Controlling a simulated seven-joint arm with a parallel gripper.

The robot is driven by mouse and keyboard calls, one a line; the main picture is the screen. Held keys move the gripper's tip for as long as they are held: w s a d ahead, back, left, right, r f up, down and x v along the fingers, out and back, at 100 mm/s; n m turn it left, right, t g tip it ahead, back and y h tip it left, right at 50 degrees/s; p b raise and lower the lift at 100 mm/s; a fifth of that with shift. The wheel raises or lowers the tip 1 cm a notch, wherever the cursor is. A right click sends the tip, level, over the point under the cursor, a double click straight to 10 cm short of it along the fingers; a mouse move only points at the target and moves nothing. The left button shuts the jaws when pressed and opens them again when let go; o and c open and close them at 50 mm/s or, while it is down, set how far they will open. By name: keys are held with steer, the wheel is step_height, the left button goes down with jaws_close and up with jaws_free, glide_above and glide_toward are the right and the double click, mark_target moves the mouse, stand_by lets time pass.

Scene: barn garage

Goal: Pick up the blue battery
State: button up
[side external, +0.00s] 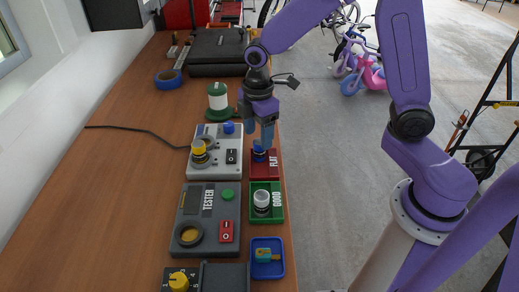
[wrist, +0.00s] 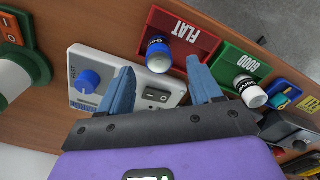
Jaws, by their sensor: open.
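The blue battery (wrist: 158,56) stands in the red tray labelled FLAT (wrist: 190,35), with its end towards my wrist camera. In the side external view the battery (side external: 259,152) is partly hidden by my gripper (side external: 264,140), which is just above the red tray (side external: 270,168). In the wrist view my gripper (wrist: 161,70) is open, with one blue finger on each side of the battery's near end in the picture. I cannot tell whether the fingers touch it. Nothing is held.
A green GOOD tray (side external: 276,208) holds a white battery (side external: 262,199). The grey tester (side external: 207,226) and small blue tray (side external: 267,272) are nearer. The table's right edge is close.

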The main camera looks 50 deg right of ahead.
mark_target(259, 141)
steer(key=shift+d+f, duration=0.2)
steer(key=shift+f, duration=2)
jaws_close()
steer(key=shift+r, duration=0.1)
